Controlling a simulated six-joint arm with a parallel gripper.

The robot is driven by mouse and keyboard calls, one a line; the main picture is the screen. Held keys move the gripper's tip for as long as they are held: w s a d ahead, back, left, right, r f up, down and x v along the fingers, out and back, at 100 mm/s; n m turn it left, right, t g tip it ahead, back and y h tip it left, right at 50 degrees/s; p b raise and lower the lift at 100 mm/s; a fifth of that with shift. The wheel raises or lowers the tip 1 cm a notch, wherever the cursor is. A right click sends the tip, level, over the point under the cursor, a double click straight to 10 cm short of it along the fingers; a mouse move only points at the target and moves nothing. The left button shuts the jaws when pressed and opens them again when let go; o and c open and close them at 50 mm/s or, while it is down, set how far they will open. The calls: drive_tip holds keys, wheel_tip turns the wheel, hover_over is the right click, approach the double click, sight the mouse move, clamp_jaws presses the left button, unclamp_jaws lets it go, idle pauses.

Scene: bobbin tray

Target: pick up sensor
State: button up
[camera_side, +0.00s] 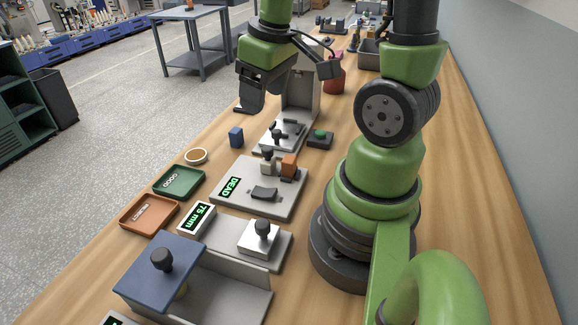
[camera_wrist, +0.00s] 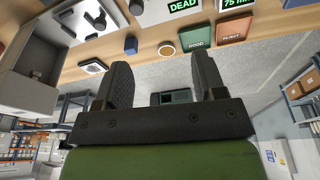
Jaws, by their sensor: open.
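No part in view carries the name sensor, so I cannot tell for certain which one it is. A small blue block (camera_side: 236,137) stands upright on the bare table; it also shows in the wrist view (camera_wrist: 130,45). An orange block (camera_side: 289,165) sits on the grey fixture plate (camera_side: 228,205) with the display reading DEAD. My gripper (camera_side: 250,105) is up above the table, behind the blue block in the side view. In the wrist view my gripper (camera_wrist: 164,75) has its two dark fingers wide apart with nothing between them.
A green GOOD tray (camera_side: 159,184), an orange REJECT tray (camera_side: 127,219) and a pale ring (camera_side: 196,156) lie along the left edge. A press-like stand (camera_side: 300,100) is close to my gripper. A blue-lidded box (camera_side: 135,282) and a 75 mm display (camera_side: 197,218) are nearer.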

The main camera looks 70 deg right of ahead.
sight(289, 159)
drive_tip(key=d+f, duration=0.1)
drive_tip(key=f, duration=0.1)
drive_tip(key=s+d+f+n+g, duration=0.1)
drive_tip(key=d+f, duration=0.1)
drive_tip(key=f, duration=0.1)
drive_tip(key=s+d+f+g, duration=0.1)
drive_tip(key=f, duration=0.1)
drive_tip(key=shift+d+f+n+y, duration=0.25)
drive_tip(key=shift+f+n+y, duration=0.05)
drive_tip(key=shift+f, duration=0.1)
drive_tip(key=shift+s+f+g, duration=0.15)
drive_tip(key=shift+f+g, duration=0.15)
drive_tip(key=shift+f, duration=0.05)
drive_tip(key=shift+s+f, duration=0.15)
drive_tip(key=shift+f, duration=4.65)
drive_tip(key=c, duration=1.1)
drive_tip(key=shift+o, duration=0.2)
